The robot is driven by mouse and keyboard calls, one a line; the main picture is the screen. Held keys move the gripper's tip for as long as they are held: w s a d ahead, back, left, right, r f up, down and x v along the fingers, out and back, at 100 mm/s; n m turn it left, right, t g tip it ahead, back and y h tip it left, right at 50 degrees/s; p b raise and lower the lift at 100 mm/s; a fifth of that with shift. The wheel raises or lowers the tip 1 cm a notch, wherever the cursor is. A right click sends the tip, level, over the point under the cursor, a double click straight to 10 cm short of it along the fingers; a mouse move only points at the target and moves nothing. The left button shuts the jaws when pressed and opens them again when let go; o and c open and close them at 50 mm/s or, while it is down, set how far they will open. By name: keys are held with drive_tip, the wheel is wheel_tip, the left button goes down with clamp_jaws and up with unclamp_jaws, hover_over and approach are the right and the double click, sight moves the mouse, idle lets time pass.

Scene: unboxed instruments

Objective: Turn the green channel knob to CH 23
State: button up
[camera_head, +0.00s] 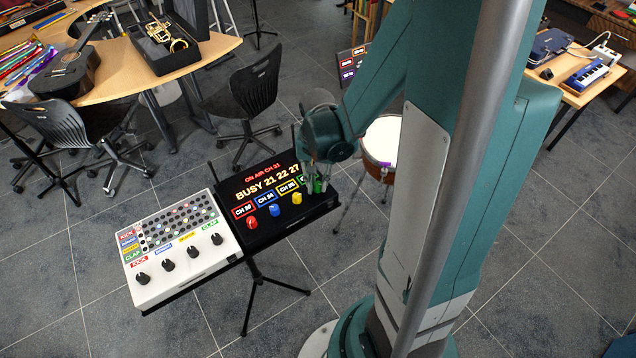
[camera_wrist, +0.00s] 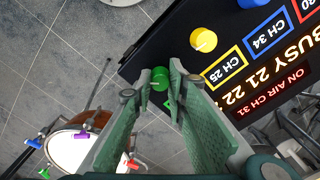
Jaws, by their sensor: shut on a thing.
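The black channel box (camera_head: 262,242) has a lit display (camera_head: 268,182) reading "ON AIR CH 31" and "BUSY 21 22 27". My gripper (camera_wrist: 162,80) is shut on the green knob (camera_wrist: 160,74), with one finger on each side of it. In the head view the green knob (camera_head: 318,187) is partly covered by my gripper (camera_head: 315,180) at the box's right end. The green channel label is mostly hidden by the fingers, so its number cannot be read. The yellow knob (camera_wrist: 203,40) stands beside the "CH 25" label (camera_wrist: 225,68), clear of my fingers.
The red knob (camera_head: 252,222) and blue knob (camera_head: 274,210) stand left of the yellow one, under labels CH 30 and CH 34. A white drum machine (camera_head: 180,250) adjoins the box on the left. A drum (camera_head: 383,140) stands behind it to the right.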

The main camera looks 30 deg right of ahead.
sight(318, 184)
drive_tip(key=n+b, duration=0.1)
drive_tip(key=n, duration=0.3)
drive_tip(key=n+b, duration=0.1)
drive_tip(key=n, duration=0.3)
drive_tip(key=shift+n, duration=0.4)
drive_tip(key=n+b, duration=0.1)
drive_tip(key=n, duration=0.3)
drive_tip(key=shift+n, duration=0.3)
drive_tip(key=shift+n+b, duration=0.5)
drive_tip(key=shift+n, duration=1.5)
drive_tip(key=o, duration=0.9)
drive_tip(key=shift+r, duration=0.1)
drive_tip(key=shift+r, duration=5.9)
